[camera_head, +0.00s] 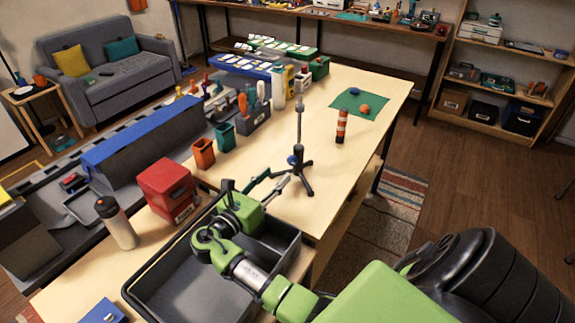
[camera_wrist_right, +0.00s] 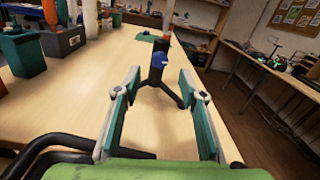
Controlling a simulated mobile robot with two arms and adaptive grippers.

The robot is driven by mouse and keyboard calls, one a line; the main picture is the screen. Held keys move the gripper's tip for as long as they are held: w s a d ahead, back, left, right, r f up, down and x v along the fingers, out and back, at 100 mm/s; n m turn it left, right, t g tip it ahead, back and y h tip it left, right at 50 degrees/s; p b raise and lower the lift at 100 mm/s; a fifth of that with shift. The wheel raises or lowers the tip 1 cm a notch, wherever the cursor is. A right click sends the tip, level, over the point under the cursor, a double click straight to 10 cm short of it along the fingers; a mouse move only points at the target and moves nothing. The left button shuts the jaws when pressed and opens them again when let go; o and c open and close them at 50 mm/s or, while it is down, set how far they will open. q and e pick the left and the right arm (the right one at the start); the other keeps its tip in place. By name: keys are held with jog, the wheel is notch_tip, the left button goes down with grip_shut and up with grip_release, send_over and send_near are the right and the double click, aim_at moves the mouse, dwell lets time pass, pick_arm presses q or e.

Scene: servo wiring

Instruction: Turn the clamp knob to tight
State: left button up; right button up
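A black stand (camera_head: 299,140) with a thin upright post and tripod foot stands on the wooden table. A small blue knob (camera_head: 291,160) sits low on its post. In the right wrist view the blue knob (camera_wrist_right: 158,60) faces me, just beyond my fingertips and roughly centred between them. My right gripper (camera_head: 272,182) points at the stand from the near side. In the wrist view the right gripper (camera_wrist_right: 160,82) has its two teal-padded fingers spread wide with nothing between them. The fingers look apart from the knob. The knob's tightness cannot be told. My left gripper is out of view.
My right arm passes over a grey tray (camera_head: 157,287). A red box (camera_head: 167,188), a bottle (camera_head: 117,225) and orange and green cups (camera_head: 203,153) stand left. Table right of the stand is clear.

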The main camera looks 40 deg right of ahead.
aim_at(290, 161)
jog(key=b+x, duration=0.2)
jog(key=x, duration=0.4)
jog(key=shift+f, duration=0.15)
jog(key=shift+w+d, duration=0.2)
jog(key=shift+d, duration=0.4)
grip_shut()
